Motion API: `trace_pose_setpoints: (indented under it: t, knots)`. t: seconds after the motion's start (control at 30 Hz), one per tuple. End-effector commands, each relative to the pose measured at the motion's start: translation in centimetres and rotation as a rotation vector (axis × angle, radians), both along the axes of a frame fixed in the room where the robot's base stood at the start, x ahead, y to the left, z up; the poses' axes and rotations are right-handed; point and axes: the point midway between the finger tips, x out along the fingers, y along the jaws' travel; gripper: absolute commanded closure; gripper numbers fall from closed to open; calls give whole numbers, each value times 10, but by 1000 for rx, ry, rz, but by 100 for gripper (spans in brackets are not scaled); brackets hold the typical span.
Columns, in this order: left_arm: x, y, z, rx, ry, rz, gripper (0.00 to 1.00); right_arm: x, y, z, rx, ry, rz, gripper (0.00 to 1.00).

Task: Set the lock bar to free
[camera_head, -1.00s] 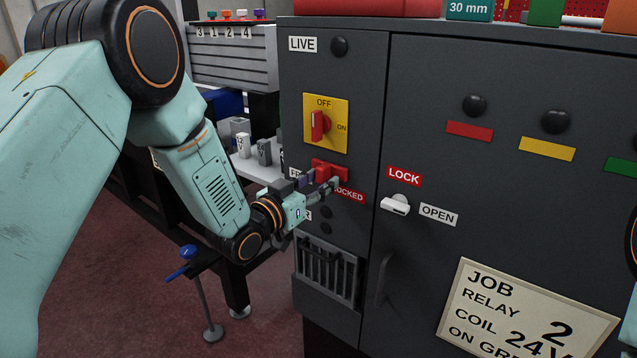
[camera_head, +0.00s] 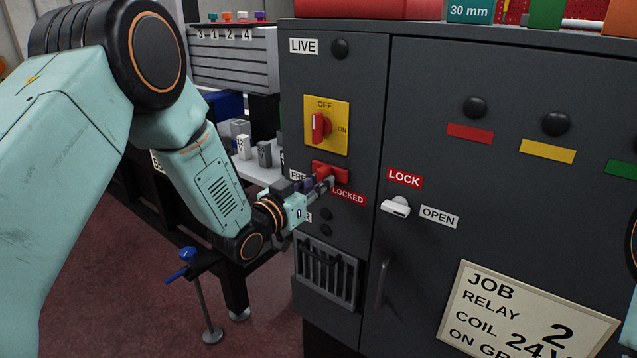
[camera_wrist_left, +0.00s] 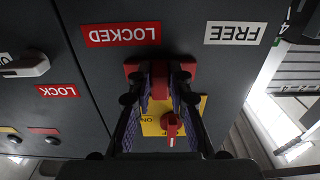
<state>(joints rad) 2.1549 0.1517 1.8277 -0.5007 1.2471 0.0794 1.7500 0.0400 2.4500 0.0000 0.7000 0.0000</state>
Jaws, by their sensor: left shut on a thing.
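The red lock bar (camera_head: 328,169) sits on the dark cabinet front, below the yellow OFF/ON switch (camera_head: 326,124). The FREE label (camera_head: 297,175) is to its left and the LOCKED label (camera_head: 349,197) to its lower right. My left gripper (camera_head: 321,185) is shut on the lock bar, covering part of it and of the FREE label. The upside-down left wrist view shows the lock bar (camera_wrist_left: 160,82) between the two fingers of the gripper (camera_wrist_left: 161,95). Which setting the bar points to is hard to tell. My right gripper is out of view.
A white handle (camera_head: 396,207) between the LOCK and OPEN labels is right of the lock bar. A slotted vent (camera_head: 327,271) and a dark door handle (camera_head: 383,283) are lower down. A shelf with small blocks (camera_head: 264,153) stands left of the cabinet, behind my arm.

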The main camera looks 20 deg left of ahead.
Motion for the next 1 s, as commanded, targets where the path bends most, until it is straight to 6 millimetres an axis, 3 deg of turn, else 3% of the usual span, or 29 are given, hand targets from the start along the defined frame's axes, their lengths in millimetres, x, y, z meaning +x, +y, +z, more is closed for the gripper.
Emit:
trace_pose_setpoints:
  t: [0.37, 0.77, 1.0]
  knots:
    - [1, 0, 1, 2, -2, -1, 100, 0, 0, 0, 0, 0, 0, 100]
    - [18, 47, 2, -1, -4, 3, 100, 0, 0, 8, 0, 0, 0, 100]
    - [20, 51, 2, 1, -4, -1, 100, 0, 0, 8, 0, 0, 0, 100]
